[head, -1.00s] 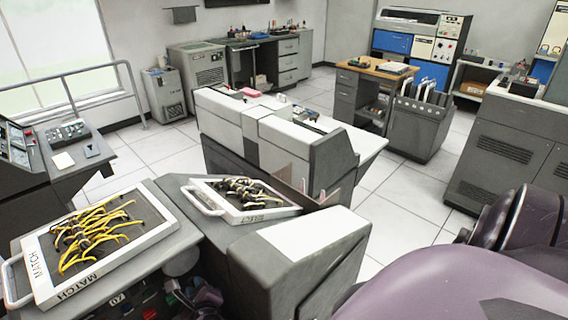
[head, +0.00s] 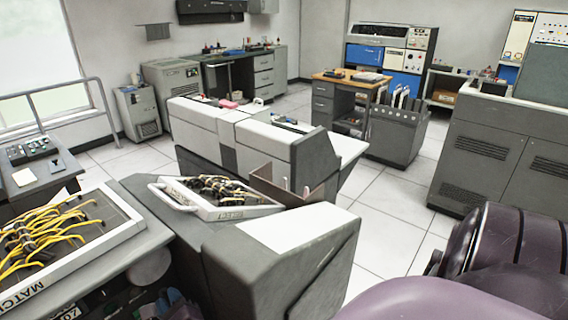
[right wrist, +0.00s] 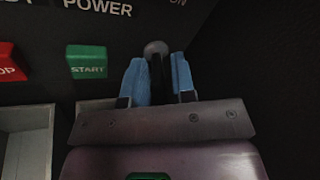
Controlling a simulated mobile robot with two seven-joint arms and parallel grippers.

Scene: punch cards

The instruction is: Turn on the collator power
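In the right wrist view a black panel carries the word POWER (right wrist: 97,8). A lever switch with a round grey knob (right wrist: 156,47) stands to the right of a green START button (right wrist: 87,62). Part of a red button (right wrist: 6,65) shows at the left edge. The two blue fingers of my right gripper (right wrist: 158,75) are apart, one on each side of the lever; contact with it is not clear. In the head view the dark right gripper (head: 170,304) is partly hidden low beside the collator's front panel. My left gripper is not in view.
A pale console (head: 250,140) stands behind. A handrail (head: 70,88) runs by the window. White tiled floor (head: 395,210) is free to the right.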

